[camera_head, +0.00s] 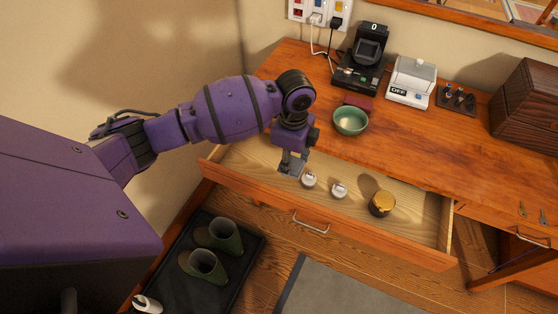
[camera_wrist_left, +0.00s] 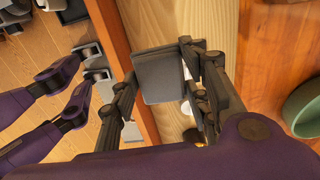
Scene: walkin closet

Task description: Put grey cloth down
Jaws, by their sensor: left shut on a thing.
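My left gripper (camera_head: 291,160) hangs over the left end of the open drawer (camera_head: 260,157). It is shut on the grey cloth (camera_wrist_left: 160,76), a small flat dark-grey square between the fingers in the left wrist view. In the head view a small grey part of the cloth (camera_head: 292,166) shows below the fingers, over the drawer's pale wood floor. I cannot tell if the cloth touches the drawer floor. My left gripper also shows in the left wrist view (camera_wrist_left: 160,62).
In the drawer, two small white-and-silver things (camera_head: 309,180) and a gold-topped jar (camera_head: 381,203) stand right of the gripper. A green bowl (camera_head: 350,121) sits on the wooden counter (camera_head: 420,145) above. Dark green boots (camera_head: 219,236) stand on a black tray (camera_head: 166,257) below.

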